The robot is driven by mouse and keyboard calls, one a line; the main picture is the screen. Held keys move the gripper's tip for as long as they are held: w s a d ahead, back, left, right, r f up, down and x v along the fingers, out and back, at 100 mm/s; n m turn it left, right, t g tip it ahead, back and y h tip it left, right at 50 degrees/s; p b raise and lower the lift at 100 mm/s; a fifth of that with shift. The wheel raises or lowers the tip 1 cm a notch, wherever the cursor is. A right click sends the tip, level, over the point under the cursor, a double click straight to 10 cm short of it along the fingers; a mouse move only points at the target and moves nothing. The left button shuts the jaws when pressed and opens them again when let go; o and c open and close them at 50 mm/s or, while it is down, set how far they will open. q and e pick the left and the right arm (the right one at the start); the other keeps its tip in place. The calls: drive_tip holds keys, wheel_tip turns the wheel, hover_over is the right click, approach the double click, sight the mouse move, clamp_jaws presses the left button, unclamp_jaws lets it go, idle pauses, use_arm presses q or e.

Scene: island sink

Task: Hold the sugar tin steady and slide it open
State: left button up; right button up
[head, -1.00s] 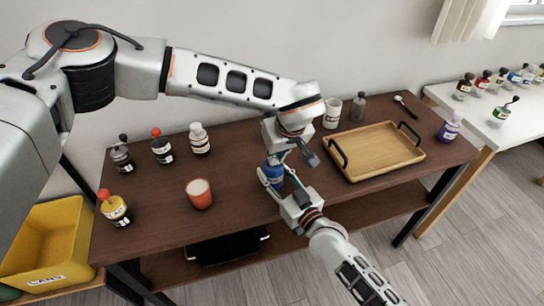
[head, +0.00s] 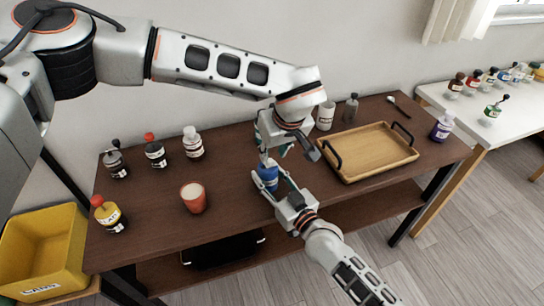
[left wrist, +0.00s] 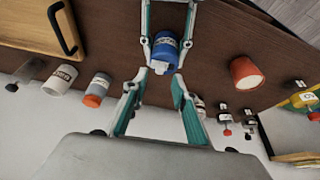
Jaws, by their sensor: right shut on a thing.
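The blue sugar tin (head: 267,177) stands on the brown table near its front edge. In the left wrist view the tin (left wrist: 165,50) has a white label and a pale part on its near end. My right gripper (head: 277,186) is shut around the tin from the front, and its fingers lie along both sides in the left wrist view. My left gripper (head: 268,152) hangs just above and behind the tin. Its fingers (left wrist: 159,80) are apart, with nothing clearly gripped between them. Whether they touch the tin's top cannot be told.
A red cup (head: 193,198) stands left of the tin. Several bottles are at the table's left and back. A wooden tray (head: 367,152) lies to the right, with a white mug (head: 326,115) behind it. A yellow bin (head: 45,245) is at the lower left.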

use_arm(q)
drive_tip(key=v, duration=0.8)
use_arm(e)
drive_tip(key=o, duration=1.3)
